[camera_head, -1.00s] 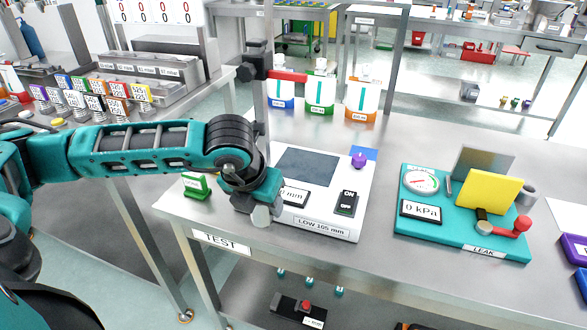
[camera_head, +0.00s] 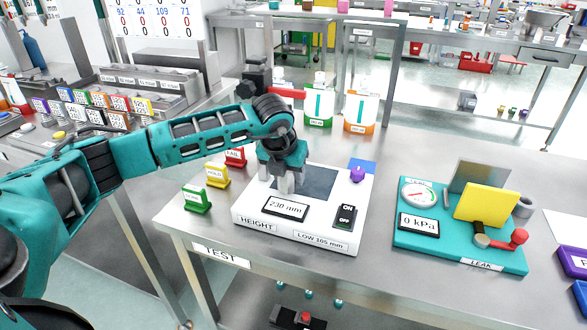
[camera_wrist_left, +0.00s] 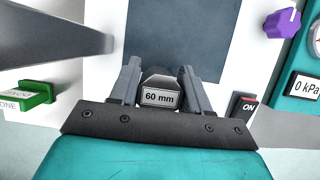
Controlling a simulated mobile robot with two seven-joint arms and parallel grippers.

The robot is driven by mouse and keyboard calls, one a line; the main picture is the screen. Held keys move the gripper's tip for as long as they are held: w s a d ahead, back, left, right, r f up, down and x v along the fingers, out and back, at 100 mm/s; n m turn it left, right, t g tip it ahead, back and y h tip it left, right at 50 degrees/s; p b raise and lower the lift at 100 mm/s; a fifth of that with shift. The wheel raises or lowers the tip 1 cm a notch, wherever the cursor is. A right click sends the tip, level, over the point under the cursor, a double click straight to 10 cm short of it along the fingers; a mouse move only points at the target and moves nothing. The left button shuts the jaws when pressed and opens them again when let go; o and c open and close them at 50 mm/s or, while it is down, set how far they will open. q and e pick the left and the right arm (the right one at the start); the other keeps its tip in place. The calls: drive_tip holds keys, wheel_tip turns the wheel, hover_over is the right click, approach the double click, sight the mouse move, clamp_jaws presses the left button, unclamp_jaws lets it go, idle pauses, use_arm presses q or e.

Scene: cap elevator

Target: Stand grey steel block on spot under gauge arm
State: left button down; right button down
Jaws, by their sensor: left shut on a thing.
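My left gripper (camera_head: 287,186) is shut on the grey steel block and points down over the white height gauge (camera_head: 352,240), at the left of its dark square spot (camera_head: 318,182). In the wrist view the block (camera_wrist_left: 160,95), labelled 60 mm, sits between both fingers, with the dark spot (camera_wrist_left: 182,35) beyond it. Whether the block touches the gauge cannot be told. In the head view the fingers mostly hide the block. The gauge arm (camera_head: 288,93) is red, on a dark post behind my forearm. The gauge display (camera_head: 286,208) reads 230 mm. My right gripper is out of view.
Green (camera_head: 197,199), yellow (camera_head: 215,175) and red (camera_head: 235,156) tags stand left of the gauge. A teal leak tester (camera_head: 415,245) stands to the right. Labelled containers (camera_head: 360,112) stand behind. Bare bench lies between the gauge and the tester.

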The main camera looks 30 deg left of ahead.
use_arm(q)
drive_tip(key=w, duration=0.2)
drive_tip(key=w+a, duration=0.1)
drive_tip(key=w, duration=0.1)
drive_tip(key=shift+r, duration=0.1)
drive_tip(key=shift+s+f, duration=0.15)
drive_tip(key=shift+f, duration=0.6)
drive_tip(key=shift+f, duration=0.15)
drive_tip(key=c, duration=0.5)
unclamp_jaws()
drive_tip(key=shift+s, duration=0.1)
